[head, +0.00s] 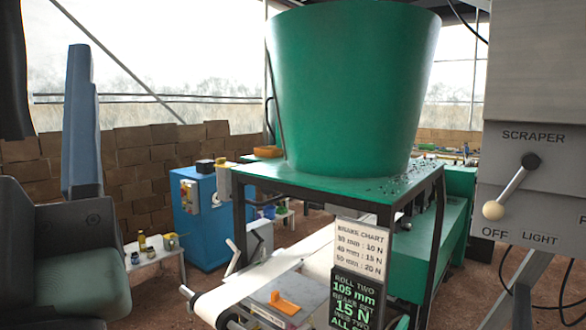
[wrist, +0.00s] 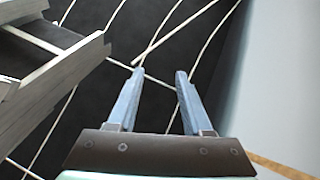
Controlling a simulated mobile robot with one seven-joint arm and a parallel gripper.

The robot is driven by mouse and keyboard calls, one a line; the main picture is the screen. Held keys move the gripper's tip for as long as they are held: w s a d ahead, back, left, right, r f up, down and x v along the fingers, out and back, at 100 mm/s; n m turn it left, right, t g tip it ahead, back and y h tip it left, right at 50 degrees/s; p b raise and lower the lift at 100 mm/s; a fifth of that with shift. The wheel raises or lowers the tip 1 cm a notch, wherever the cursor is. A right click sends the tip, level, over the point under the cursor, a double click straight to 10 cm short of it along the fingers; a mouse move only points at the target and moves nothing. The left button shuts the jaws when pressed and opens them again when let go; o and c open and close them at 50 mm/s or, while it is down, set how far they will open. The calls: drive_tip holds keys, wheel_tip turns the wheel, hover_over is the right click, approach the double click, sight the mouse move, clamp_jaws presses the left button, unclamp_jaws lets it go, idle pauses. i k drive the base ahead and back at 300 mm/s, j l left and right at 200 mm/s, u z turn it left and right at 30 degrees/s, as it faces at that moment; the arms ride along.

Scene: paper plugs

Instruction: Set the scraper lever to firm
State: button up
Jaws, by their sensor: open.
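The scraper lever (head: 512,187) is on a grey panel (head: 565,175) at the right edge of the head view, under the word SCRAPER. It is a metal rod with a cream ball knob that hangs down and to the left, pointing at OFF. LIGHT is printed right of OFF. Further right only a letter F shows, cut off by the picture edge. My gripper (wrist: 160,76) shows in the wrist view, open with nothing between its two fingers. It is not seen in the head view, and the lever is not seen in the wrist view.
A green hopper (head: 350,90) stands on a green-topped frame, with a white belt (head: 240,285) and brake chart (head: 360,248) below.

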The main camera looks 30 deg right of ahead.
sight(493, 210)
drive_tip(key=k+z, duration=0.15)
drive_tip(key=z, duration=0.3)
drive_tip(key=k+l+z, duration=0.15)
drive_tip(key=z, duration=0.3)
drive_tip(key=k+l+z, duration=0.1)
drive_tip(key=z, duration=0.35)
drive_tip(key=k+l, duration=0.1)
drive_tip(key=l, duration=0.2)
drive_tip(key=i+j+u, duration=0.1)
drive_tip(key=i+j, duration=0.5)
drive_tip(key=i, duration=0.25)
drive_tip(key=u, duration=0.05)
